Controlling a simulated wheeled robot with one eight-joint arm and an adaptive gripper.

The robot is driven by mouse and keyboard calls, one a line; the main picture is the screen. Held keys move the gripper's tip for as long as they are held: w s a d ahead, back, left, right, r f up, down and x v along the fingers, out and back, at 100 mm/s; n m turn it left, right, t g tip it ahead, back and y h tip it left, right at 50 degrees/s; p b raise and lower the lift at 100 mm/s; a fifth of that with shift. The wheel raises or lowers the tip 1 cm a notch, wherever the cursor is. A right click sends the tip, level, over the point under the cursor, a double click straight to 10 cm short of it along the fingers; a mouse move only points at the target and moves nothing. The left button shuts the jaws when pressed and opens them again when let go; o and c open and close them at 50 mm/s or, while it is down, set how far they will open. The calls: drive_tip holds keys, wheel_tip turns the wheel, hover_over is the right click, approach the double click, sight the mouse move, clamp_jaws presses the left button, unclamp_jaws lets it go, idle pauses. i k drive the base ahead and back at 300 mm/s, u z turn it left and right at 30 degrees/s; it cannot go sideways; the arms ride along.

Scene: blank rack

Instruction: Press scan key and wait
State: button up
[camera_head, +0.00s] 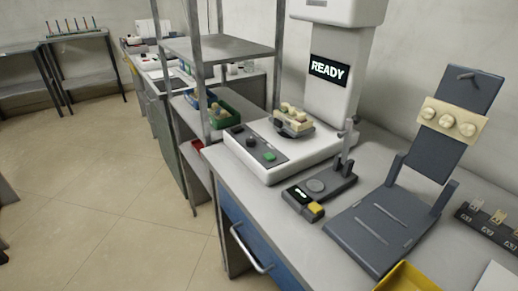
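A white scanner (335,97) stands on the grey bench, and its screen (328,70) reads "READY". Its base has a dark control panel (258,146) with a green square key (269,156) and a dark round knob (251,141). No label is readable on the green key, so I cannot confirm it is the scan key. A beige, tooth-like model (294,118) sits on a dark round holder on the scanner base. My gripper is not in view, and nothing touches the panel.
A small dark device (320,191) with a lit green display and a yellow key (316,209) stands in front of the scanner. A dark stand (388,222) holds a beige block at right. A yellow tray (408,278) is at the front. Metal shelving (222,49) rises at left.

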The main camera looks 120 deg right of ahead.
sight(269, 157)
drive_tip(key=z, duration=5.1)
